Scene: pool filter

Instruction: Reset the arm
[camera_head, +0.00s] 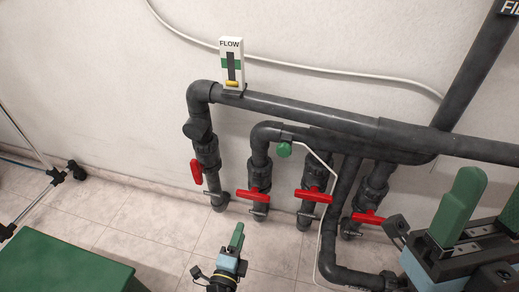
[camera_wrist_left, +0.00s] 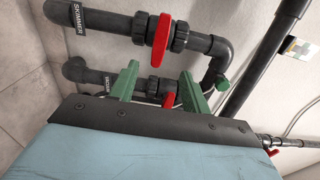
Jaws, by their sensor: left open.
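My left gripper (camera_head: 236,237) is low in the middle of the head view, in front of the pipes and over the tiled floor. Its green fingers show apart in the left wrist view (camera_wrist_left: 163,92), with nothing between them. Beyond them is a valve with a red handle (camera_wrist_left: 169,101), partly hidden by the fingers; I see no contact. My right gripper (camera_head: 487,212) is large at the right edge of the head view, cut off by the frame. Its two green fingers stand apart and I see nothing held.
Dark pipes run along the wall with several red valve handles, one at the left (camera_head: 196,172). A flow meter (camera_head: 231,65) sits on the top pipe. A white cable (camera_head: 322,215) hangs down. A green box (camera_head: 65,262) stands at the lower left. Floor (camera_head: 150,235) between is clear.

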